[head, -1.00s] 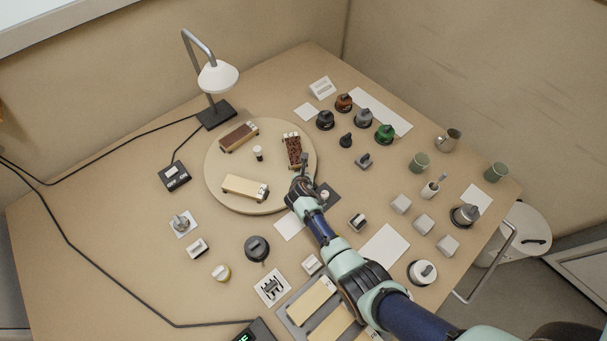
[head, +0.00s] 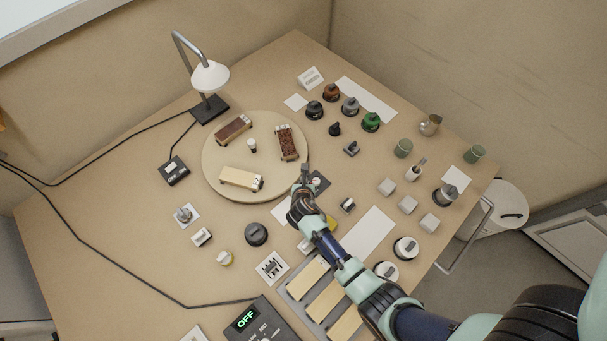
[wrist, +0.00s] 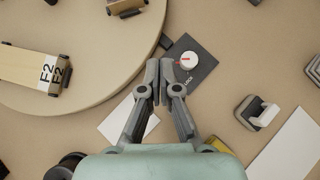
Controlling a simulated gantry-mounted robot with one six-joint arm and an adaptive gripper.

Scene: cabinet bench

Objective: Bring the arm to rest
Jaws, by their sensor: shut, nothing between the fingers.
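My gripper (head: 304,171) is at the front right edge of the round turntable (head: 214,184), seen in the head view. In the wrist view my gripper (wrist: 166,79) has its fingers together with nothing between them. A dark plate marked LOCK with a white knob (wrist: 181,56) lies just beyond and to the right of the fingertips. In the head view the plate (head: 320,182) is partly hidden by my gripper. The turntable carries two dark-topped blocks (head: 233,129) (head: 287,142) and one pale block (head: 241,179), with a small white-topped peg (head: 252,145) between them.
A lamp (head: 209,77) stands at the back left. The left bench is mostly clear.

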